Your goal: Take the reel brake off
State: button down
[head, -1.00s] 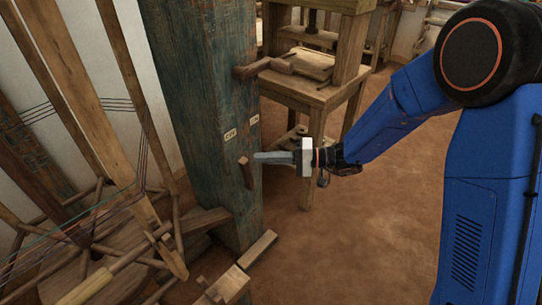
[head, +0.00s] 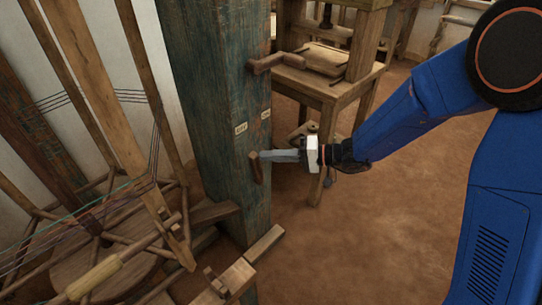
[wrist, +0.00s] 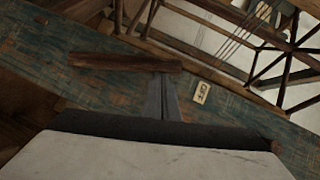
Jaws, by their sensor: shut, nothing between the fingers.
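A short dark wooden lever (head: 256,168), which appears to be the reel brake, is on the blue-green weathered post (head: 215,90). It slants slightly from upright, below two small labels. The left label (head: 241,128) looks like OFF; the right label (head: 265,113) is too small to read surely. My gripper (head: 263,155) is shut and empty, its fingertips at the lever's upper right side. In the wrist view the lever (wrist: 125,62) lies across the shut fingertips (wrist: 161,78); I cannot tell if they touch. The OFF-like label (wrist: 201,92) shows right of the fingers.
A wooden crank-like handle (head: 279,62) juts from the post higher up. A wooden stool (head: 325,90) stands behind. The wooden reel frame with threads (head: 110,215) fills the left. Wooden blocks (head: 264,243) lie at the post's foot. Open brown floor (head: 380,220) is to the right.

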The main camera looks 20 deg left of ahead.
jog(key=w+v, duration=0.2)
jog(key=v, duration=1.1)
jog(key=shift+w+a, duration=0.3)
jog(key=shift+a, duration=0.05)
jog(key=shift+r, duration=0.1)
jog(key=s+d+r+m+t+h, duration=0.1)
jog(key=s+d+h, duration=0.4)
jog(key=d, duration=0.8)
jog(key=s+d+r+m+t+h, duration=0.2)
jog(key=s+d+r+t+h, duration=0.1)
jog(key=s+d, duration=0.8)
jog(key=s+d+r+m+t+h, duration=0.2)
jog(key=s+d+t+h, duration=0.2)
jog(key=d, duration=1.3)
jog(key=s+h, duration=0.3)
jog(key=s, duration=0.1)
jog(key=shift+s+r+h, duration=0.3)
jog(key=shift+r, duration=0.1)
